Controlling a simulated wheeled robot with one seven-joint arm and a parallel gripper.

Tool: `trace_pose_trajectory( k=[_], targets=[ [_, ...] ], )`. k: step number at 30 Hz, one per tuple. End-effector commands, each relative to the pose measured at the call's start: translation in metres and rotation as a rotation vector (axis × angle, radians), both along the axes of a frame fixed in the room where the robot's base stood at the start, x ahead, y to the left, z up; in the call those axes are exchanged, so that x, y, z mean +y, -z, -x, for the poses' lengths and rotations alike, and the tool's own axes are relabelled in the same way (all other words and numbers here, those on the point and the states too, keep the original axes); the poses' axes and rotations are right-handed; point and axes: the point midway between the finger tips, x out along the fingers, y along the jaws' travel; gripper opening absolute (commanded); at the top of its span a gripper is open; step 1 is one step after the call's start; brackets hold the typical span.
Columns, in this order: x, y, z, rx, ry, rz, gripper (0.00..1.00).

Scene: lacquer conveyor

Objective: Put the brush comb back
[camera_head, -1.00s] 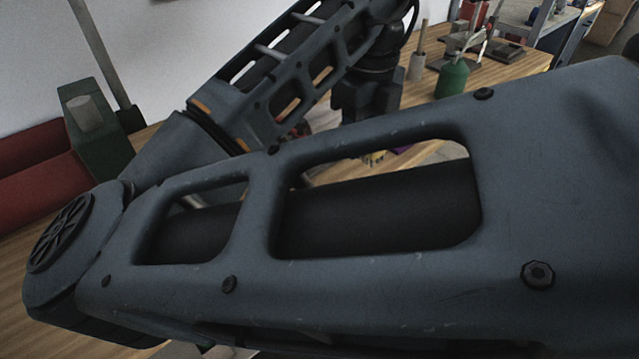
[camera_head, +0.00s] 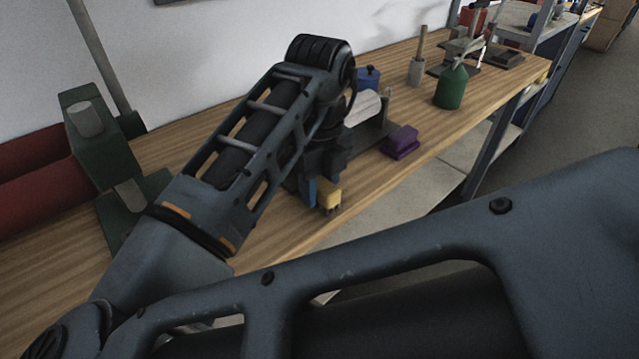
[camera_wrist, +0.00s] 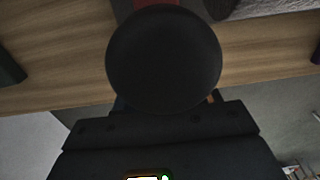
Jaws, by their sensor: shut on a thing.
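My gripper (camera_head: 323,191) points down over the front part of the wooden bench, low near its front edge. It is shut on a small yellow thing (camera_head: 329,196) with a blue part beside it. I cannot tell for certain that this is the brush comb, nor whether it touches the bench. In the wrist view a large dark round shape (camera_wrist: 164,60) covers the middle and hides the fingertips and what they hold. A purple block (camera_head: 401,141) lies on the bench to the right of my gripper.
Behind my gripper are a dark stand with a white roll (camera_head: 363,108) and a blue canister (camera_head: 368,78). A green bottle (camera_head: 451,88) and a grey cup (camera_head: 416,71) stand farther right. A dark green frame (camera_head: 98,135) and red rollers (camera_head: 35,180) are left. The wooden bench (camera_head: 165,150) has bare patches.

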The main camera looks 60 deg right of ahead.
Motion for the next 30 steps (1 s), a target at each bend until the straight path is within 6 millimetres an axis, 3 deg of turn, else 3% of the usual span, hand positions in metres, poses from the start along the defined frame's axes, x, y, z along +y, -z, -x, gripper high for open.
trace_pose_trajectory(
  k=[6, 7, 15, 26, 30],
  targets=[
    [0.000, 0.004, 0.000, 0.000, 0.000, 0.000, 0.10],
    [0.000, 0.004, 0.000, 0.000, 0.000, 0.000, 0.39],
    [0.000, 0.003, 0.000, 0.001, 0.000, 0.000, 0.64],
    [0.000, -0.005, 0.000, 0.000, 0.001, 0.000, 0.64],
    [-0.001, -0.028, 0.000, -0.002, 0.003, 0.002, 0.64]
  ],
)
